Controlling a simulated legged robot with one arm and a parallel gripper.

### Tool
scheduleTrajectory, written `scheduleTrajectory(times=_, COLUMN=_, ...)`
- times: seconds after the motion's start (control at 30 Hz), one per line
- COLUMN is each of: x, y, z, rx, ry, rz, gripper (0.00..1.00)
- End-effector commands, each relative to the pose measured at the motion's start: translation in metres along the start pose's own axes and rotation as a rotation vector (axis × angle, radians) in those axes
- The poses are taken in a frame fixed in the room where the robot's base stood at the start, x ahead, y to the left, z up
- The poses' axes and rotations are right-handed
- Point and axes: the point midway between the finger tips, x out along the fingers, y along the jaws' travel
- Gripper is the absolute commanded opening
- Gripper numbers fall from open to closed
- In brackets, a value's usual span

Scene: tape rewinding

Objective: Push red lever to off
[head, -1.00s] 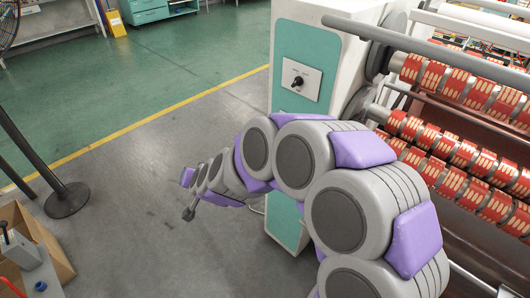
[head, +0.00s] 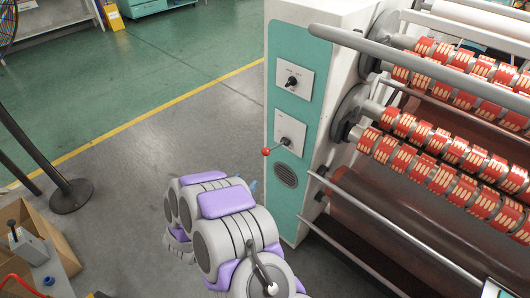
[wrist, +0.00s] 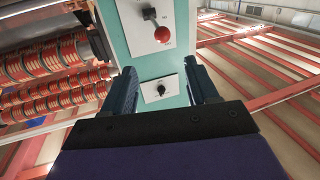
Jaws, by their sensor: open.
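The red lever (head: 267,151) has a red ball on a short metal rod. It sticks out to the left from the lower switch plate (head: 290,137) on the teal machine panel (head: 281,112). In the wrist view, which looks turned over, the red ball (wrist: 162,34) is at the top centre, beyond the fingertips. My gripper (wrist: 160,66) is open and empty, its two dark blue fingers on either side of the panel in the picture. It is apart from the lever. In the head view my arm hides most of the gripper.
A black knob (head: 292,82) sits on the plate above the lever. Rollers with red-and-cream tape (head: 440,130) are at the right. A post base (head: 69,196) and an open cardboard box (head: 58,250) are at the left. The grey floor between is clear.

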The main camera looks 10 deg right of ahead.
Motion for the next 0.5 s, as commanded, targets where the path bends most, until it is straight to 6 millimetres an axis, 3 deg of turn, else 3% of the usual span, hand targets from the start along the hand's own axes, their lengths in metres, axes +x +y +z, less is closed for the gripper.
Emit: scheduleTrajectory(times=0.5, x=0.082, y=-0.004, z=0.002, rx=-0.004, ry=0.003, rz=0.002, gripper=0.59)
